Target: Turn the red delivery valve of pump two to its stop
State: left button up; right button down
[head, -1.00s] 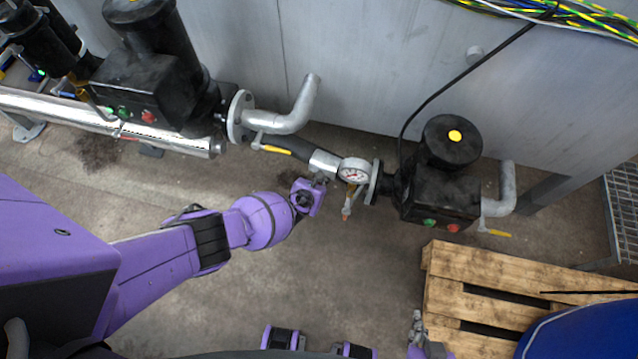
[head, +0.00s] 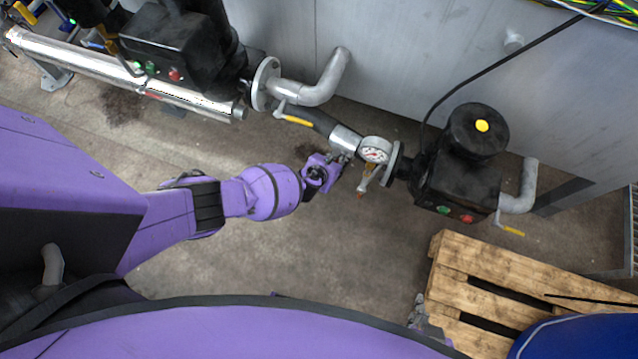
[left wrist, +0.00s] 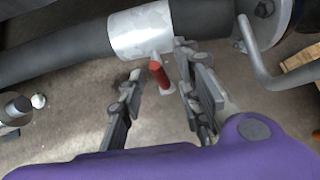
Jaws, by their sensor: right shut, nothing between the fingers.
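The red valve handle (left wrist: 159,75) shows in the left wrist view, hanging under a silver collar (left wrist: 140,32) on a dark pipe. My left gripper (left wrist: 160,62) is open, with one finger on each side of the handle; I cannot tell whether either touches it. My right gripper (head: 424,315) is shut and empty near the pallet, partly covered by my body.
A second black pump (head: 175,50) stands at upper left with a bent grey pipe (head: 315,90) and a yellow lever (head: 293,119). A wooden pallet (head: 470,255) and a blue drum (head: 580,340) are at lower right. The floor (head: 240,150) left of my left gripper is clear.

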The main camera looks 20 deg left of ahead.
pick_arm(q)
jog(key=s+a, duration=0.2)
jog(key=s, duration=0.9)
jog(key=shift+s+a, duration=0.2)
jog(key=shift+a, duration=0.05)
jog(key=shift+f, duration=0.1)
